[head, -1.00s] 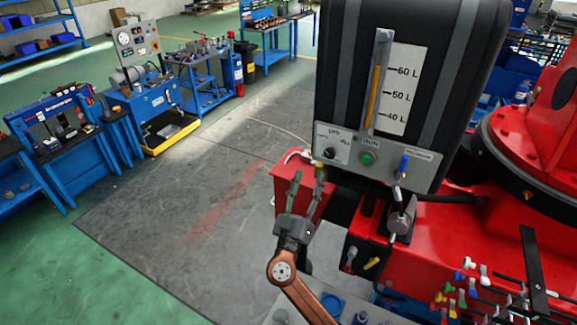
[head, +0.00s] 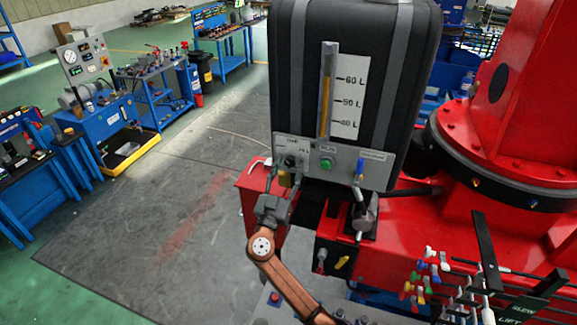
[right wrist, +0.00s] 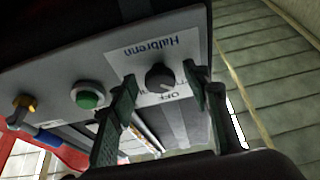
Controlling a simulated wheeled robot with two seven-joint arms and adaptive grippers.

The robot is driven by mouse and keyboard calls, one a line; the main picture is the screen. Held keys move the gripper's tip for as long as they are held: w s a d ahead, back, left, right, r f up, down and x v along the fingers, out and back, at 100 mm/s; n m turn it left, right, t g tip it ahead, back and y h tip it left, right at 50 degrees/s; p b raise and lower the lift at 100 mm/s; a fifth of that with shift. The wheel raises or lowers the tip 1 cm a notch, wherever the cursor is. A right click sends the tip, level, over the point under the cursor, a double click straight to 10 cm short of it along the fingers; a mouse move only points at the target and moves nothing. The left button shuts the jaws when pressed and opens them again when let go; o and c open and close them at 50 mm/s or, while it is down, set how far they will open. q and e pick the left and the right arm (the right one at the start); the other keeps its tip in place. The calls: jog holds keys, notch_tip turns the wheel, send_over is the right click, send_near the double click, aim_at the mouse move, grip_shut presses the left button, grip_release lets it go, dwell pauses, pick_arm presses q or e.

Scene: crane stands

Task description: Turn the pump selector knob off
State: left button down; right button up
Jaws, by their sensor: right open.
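The pump selector knob (head: 290,161) is a small black round knob on a white label at the left end of the grey panel under the black tank. In the right wrist view the knob (right wrist: 159,76) faces me, with the word OFF printed upside down beside it. Its exact pointing direction is too small to tell. My right gripper (head: 284,174) is open just in front of the panel. In the wrist view its two fingers stand on either side of the knob, with gaps visible; contact is not visible. My left gripper is not in view.
On the same panel are a green button (head: 326,164) and a blue-handled lever (head: 360,169), right of the knob. The sight gauge (head: 327,90) rises above the button. Red crane body (head: 400,240) and several coloured levers (head: 425,275) lie to the right. Open floor lies left.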

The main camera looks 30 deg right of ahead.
jog(key=c, duration=1.2)
